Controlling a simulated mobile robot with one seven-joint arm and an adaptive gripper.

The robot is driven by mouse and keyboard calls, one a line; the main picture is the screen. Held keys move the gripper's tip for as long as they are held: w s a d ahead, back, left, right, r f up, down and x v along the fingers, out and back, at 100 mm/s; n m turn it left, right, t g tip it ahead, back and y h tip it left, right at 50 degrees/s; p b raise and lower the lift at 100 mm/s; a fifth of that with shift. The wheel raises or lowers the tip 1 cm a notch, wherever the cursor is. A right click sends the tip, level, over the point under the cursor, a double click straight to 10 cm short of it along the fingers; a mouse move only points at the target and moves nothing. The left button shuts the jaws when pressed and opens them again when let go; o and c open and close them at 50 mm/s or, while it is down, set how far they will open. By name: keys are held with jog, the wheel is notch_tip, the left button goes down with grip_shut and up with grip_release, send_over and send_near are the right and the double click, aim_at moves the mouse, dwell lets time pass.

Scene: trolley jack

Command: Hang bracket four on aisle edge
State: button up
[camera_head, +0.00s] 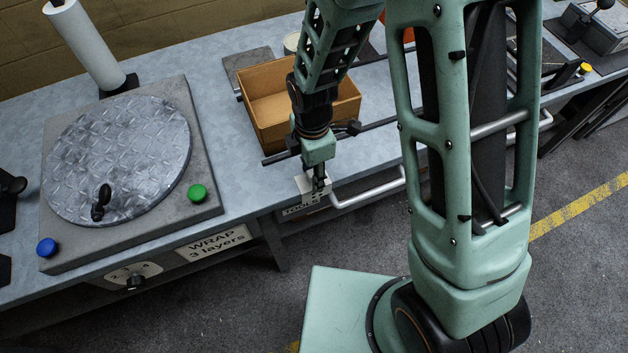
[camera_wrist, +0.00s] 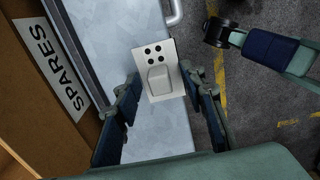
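A pale bracket plate with four dark dots (camera_wrist: 160,56) and a raised grey block shows in the wrist view, lying across the bench's floor-side edge. In the head view the pale bracket (camera_head: 304,184) is at the bench's front edge, partly covered by my gripper (camera_head: 319,184). In the wrist view my gripper (camera_wrist: 160,85) has its two fingers spread wide, one on each side of the bracket. I cannot tell whether either finger touches it. The underside of the bracket is hidden.
A wooden box (camera_head: 268,122) stands on the bench beside my gripper; its SPARES label (camera_wrist: 52,65) shows in the wrist view. A metal rail (camera_head: 370,192) runs along the front edge. A round diamond-plate turntable (camera_head: 120,155) is at left. Yellow floor lines (camera_head: 585,205) mark the aisle.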

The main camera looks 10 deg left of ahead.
jog(key=shift+c, duration=0.5)
grip_shut()
jog(key=shift+r, duration=0.2)
